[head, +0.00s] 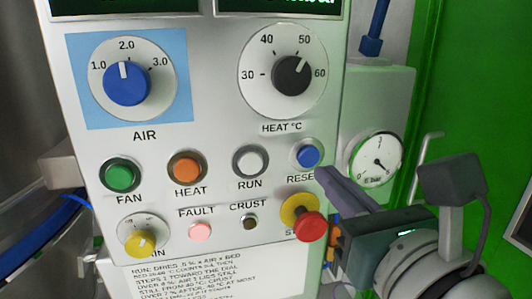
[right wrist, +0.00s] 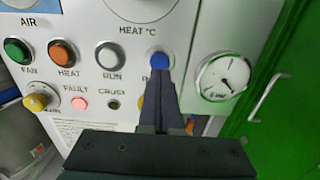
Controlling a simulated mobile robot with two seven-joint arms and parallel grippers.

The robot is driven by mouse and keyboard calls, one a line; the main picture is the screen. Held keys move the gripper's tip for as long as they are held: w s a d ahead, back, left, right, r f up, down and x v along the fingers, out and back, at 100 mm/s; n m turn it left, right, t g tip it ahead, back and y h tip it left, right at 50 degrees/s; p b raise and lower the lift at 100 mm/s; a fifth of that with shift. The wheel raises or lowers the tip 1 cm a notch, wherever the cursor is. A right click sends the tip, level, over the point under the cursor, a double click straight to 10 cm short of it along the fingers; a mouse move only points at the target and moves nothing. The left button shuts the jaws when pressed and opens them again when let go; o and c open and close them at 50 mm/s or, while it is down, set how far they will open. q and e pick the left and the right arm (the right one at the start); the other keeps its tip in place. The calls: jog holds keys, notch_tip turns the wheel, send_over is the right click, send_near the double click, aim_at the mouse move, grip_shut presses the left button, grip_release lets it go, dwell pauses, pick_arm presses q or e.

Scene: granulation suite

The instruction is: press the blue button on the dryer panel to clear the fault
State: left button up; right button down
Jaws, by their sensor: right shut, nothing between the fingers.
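The blue button (head: 308,155) sits in a metal ring above the RESET label at the right of the dryer panel (head: 220,215). It also shows in the right wrist view (right wrist: 159,61), right at my fingertips. My right gripper (head: 323,172) is shut and empty, its tips just below and right of the button and covering the end of the label. I cannot tell whether the tips touch the button. The FAULT lamp (head: 201,231) glows pink; it also looks lit in the right wrist view (right wrist: 79,103). My left gripper is not in view.
A red stop knob (head: 310,226) on a yellow base is close below my right fingers. The white RUN button (head: 250,161) is left of the blue one. A pressure gauge (head: 377,158) and a green frame (head: 480,90) with a metal handle are on the right.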

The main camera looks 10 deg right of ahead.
aim_at(310, 159)
jog(key=w, duration=0.3)
jog(key=shift+w, duration=0.15)
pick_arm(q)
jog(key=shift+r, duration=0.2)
